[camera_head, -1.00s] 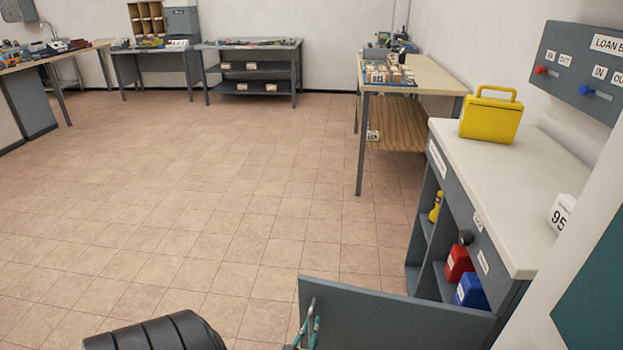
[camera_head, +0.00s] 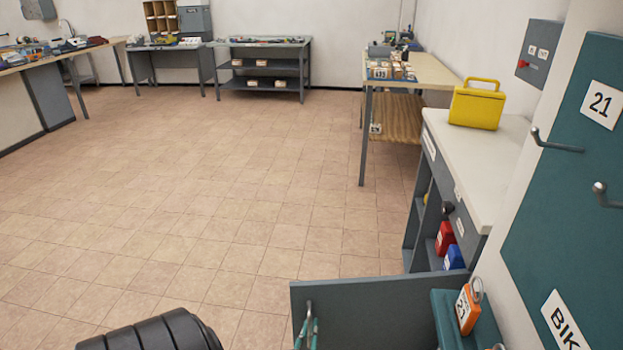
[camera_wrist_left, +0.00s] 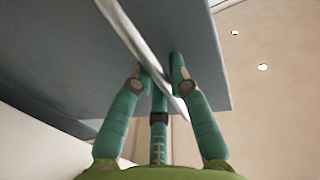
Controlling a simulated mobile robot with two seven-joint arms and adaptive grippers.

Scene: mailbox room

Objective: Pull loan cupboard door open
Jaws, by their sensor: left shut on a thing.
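The loan cupboard door (camera_head: 375,312) is a grey panel standing swung open at the bottom of the head view, out from the cupboard (camera_head: 462,228). Its handle, a pale metal bar (camera_wrist_left: 140,50), runs along the door face in the left wrist view. My left gripper (camera_head: 308,330) has green fingers and is shut on the handle; it also shows in the left wrist view (camera_wrist_left: 163,85). The cupboard's open shelves hold a red item (camera_head: 445,238) and a blue item (camera_head: 455,257). My right gripper is not in view.
A yellow case (camera_head: 477,104) stands on the cupboard top. A teal board (camera_head: 565,190) with hooks is on the right wall, and an orange padlock-shaped item (camera_head: 467,308) is beside the door. A wooden table (camera_head: 430,72) stands behind. The tiled floor on the left is clear.

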